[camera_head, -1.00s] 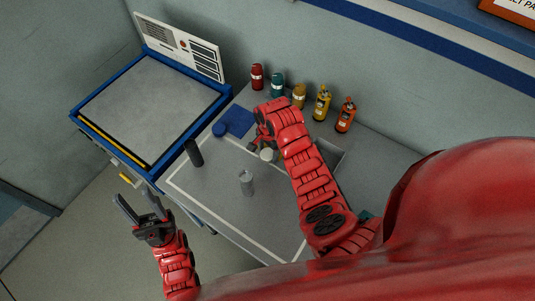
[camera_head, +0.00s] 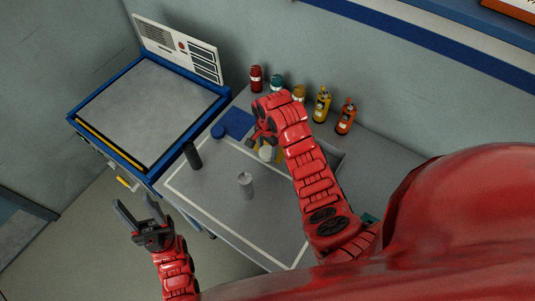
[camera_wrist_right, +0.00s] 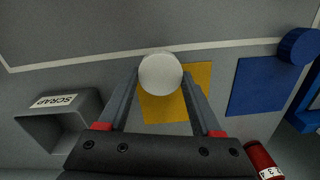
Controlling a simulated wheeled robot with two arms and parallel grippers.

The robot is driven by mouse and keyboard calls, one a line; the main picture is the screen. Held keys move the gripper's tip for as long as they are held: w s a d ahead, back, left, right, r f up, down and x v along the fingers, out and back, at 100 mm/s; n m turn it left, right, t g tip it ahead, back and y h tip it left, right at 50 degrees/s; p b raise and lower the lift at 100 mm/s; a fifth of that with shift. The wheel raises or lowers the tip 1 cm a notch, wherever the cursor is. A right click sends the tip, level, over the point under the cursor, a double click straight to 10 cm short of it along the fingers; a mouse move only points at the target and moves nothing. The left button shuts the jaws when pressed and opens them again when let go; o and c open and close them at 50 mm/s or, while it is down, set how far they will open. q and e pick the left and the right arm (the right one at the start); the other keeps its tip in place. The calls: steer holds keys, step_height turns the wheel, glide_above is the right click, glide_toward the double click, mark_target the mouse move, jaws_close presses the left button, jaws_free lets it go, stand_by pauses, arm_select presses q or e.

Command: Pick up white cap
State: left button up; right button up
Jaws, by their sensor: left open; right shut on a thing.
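The white cap (camera_wrist_right: 160,74) is a round pale disc between the fingertips of my right gripper (camera_wrist_right: 161,80) in the right wrist view. The gripper is shut on it. A yellow square (camera_wrist_right: 175,104) lies on the table below. In the head view the white cap (camera_head: 266,153) shows beside my right wrist, which hides most of the fingers. Whether the cap is clear of the table is hard to tell. My left gripper (camera_head: 139,207) is open and empty, off the table's front left side.
A blue cap (camera_head: 218,131) sits by a blue square (camera_head: 239,122). A black cylinder (camera_head: 193,155) and a grey cylinder (camera_head: 246,185) stand on the table. Several bottles (camera_head: 322,104) line the back. A scrap bin (camera_wrist_right: 60,125) is near the right gripper.

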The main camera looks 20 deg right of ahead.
steer(key=s+p, duration=0.1)
steer(key=s+r+p, duration=0.1)
steer(key=s, duration=0.1)
steer(key=s+a+p, duration=0.1)
steer(key=s+p, duration=0.1)
steer(key=shift+s+a+r, duration=0.1)
steer(key=shift+r, duration=0.1)
steer(key=s+a, duration=0.1)
steer(key=s, duration=0.2)
steer(key=s+p, duration=0.1)
steer(key=s, duration=0.3)
steer(key=s+a+p, duration=0.1)
steer(key=s, duration=0.2)
steer(key=shift+s+a+r, duration=0.2)
steer(key=shift+a+r, duration=0.05)
steer(key=shift+a, duration=0.1)
steer(key=shift+w, duration=0.15)
